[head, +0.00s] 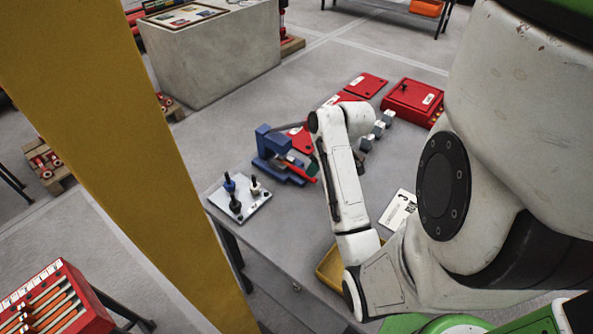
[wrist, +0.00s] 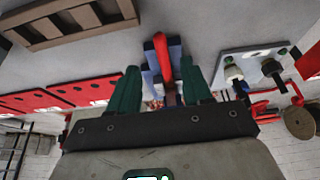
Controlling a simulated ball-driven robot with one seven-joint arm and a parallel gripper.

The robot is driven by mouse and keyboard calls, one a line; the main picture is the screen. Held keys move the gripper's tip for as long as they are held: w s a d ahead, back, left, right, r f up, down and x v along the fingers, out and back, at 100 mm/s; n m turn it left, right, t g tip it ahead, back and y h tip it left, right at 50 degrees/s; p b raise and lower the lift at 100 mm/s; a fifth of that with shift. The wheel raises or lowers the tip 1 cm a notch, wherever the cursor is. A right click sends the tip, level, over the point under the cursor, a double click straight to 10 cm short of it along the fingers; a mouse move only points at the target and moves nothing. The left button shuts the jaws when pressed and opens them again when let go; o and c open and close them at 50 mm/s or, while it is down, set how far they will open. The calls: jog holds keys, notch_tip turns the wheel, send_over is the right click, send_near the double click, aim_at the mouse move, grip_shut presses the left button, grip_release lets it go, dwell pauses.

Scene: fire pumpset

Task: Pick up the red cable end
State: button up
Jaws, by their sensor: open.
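The red cable end (wrist: 163,58) is a rounded red piece standing out in front of a blue fixture (wrist: 151,62) in the wrist view. My gripper (wrist: 159,67) has two dark green fingers, open, one to each side of the red piece in that picture. A gap shows on both sides, and I cannot tell how far the fingers reach along it. In the head view the blue fixture (head: 268,143) stands on the grey table, with a red piece (head: 301,170) at its right side. My gripper is mostly hidden behind my arm there.
A metal plate with upright connectors (head: 238,198) lies left of the fixture. A yellow tray (head: 333,268) is near the front edge. A yellow post (head: 120,150) stands at left.

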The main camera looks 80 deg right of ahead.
aim_at(296, 170)
jog(key=x, duration=0.5)
jog(key=shift+w+a, duration=0.1)
jog(key=shift+w, duration=0.05)
grip_shut()
